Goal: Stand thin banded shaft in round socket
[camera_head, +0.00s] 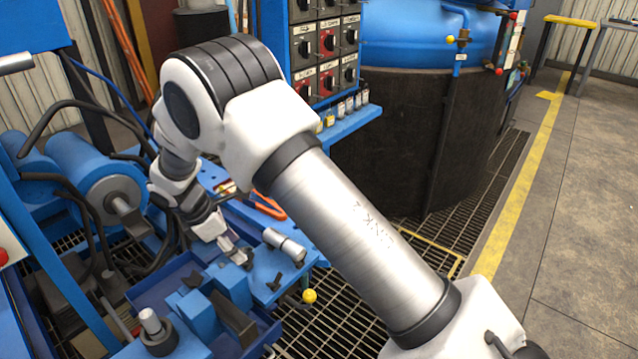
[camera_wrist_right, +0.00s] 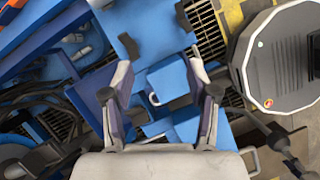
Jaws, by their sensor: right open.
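My right gripper (camera_head: 240,258) reaches down to the blue bench at the left of centre in the head view. In the right wrist view its two fingers (camera_wrist_right: 160,78) stand wide apart, with nothing held between them. A silver cylinder with a darker band (camera_head: 285,243) lies tilted on the bench just right of the gripper, apart from it. A short silver shaft (camera_head: 150,319) stands upright in a dark round collar (camera_head: 161,343) at the lower left. I cannot tell which piece is the thin banded shaft. My left gripper is out of view.
A blue vise-like block (camera_head: 205,316) and a dark plate (camera_head: 234,320) stand near the gripper. A yellow-knobbed lever (camera_head: 309,296) sticks out at the bench's right. A blue motor (camera_head: 92,172) with hoses is at left. Orange-handled pliers (camera_head: 268,207) lie behind.

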